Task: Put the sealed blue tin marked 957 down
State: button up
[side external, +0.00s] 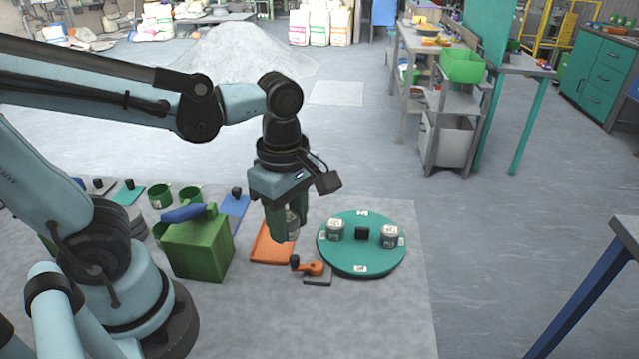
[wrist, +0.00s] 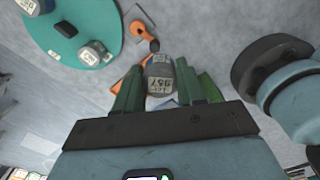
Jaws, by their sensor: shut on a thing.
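My gripper (side external: 284,222) points down, its green fingers closed around a small tin (side external: 292,226). In the wrist view the tin (wrist: 159,75) sits between the fingertips (wrist: 157,86), with a pale label reading 957.
A teal round turntable (side external: 362,264) to the right carries two labelled tins (side external: 335,229) (side external: 390,236) and a black block (side external: 362,233). An orange crank (side external: 313,268) lies in front. A blue plate (side external: 237,207) lies behind.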

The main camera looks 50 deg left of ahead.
jog(key=w+a+f, duration=0.1)
jog(key=a+f, duration=0.1)
jog(key=a, duration=0.1)
jog(key=w+a+f, duration=0.1)
jog(key=a+f, duration=0.1)
jog(key=a, duration=0.2)
jog(key=w+a+f, duration=0.1)
jog(key=a+f, duration=0.1)
jog(key=a, duration=0.1)
jog(key=shift+w+a+f, duration=0.3)
jog(key=shift+f, duration=2.1)
jog(key=o, duration=1.1)
jog(key=shift+f, duration=0.1)
notch_tip(320, 180, up, 12)
jog(key=d+m+t, duration=0.2)
jog(key=m, duration=0.5)
jog(key=d+m+t, duration=0.2)
jog(key=m, duration=0.5)
jog(key=w+d+r+m+t, duration=0.1)
jog(key=d+m+t, duration=0.1)
jog(key=m, duration=0.5)
jog(key=shift+r+t, duration=0.1)
jog(key=shift+t, duration=0.5)
